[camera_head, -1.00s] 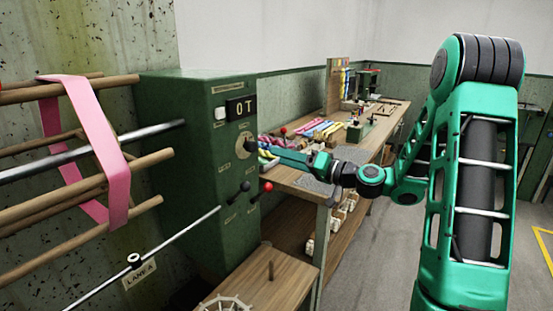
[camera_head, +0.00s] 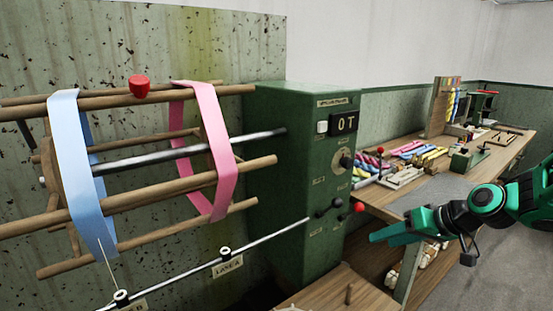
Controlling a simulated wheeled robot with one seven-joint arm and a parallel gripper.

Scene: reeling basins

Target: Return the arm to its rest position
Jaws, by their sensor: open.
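My green arm enters from the right edge. My gripper (camera_head: 376,238) is at its end, in front of the workbench's near end and to the right of the green machine box (camera_head: 296,150). Nothing shows held in it. The jaws appear edge-on, so the gap between them is hard to see. The gripper is apart from the red-knobbed lever (camera_head: 357,208) on the box, a little below and right of it.
A wooden reel (camera_head: 150,202) at left carries a blue band (camera_head: 72,160) and a pink band (camera_head: 222,165). A metal rod (camera_head: 270,238) runs below it. The wooden workbench (camera_head: 400,204) holds coloured skeins (camera_head: 420,150). Grey floor (camera_head: 500,275) is open at right.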

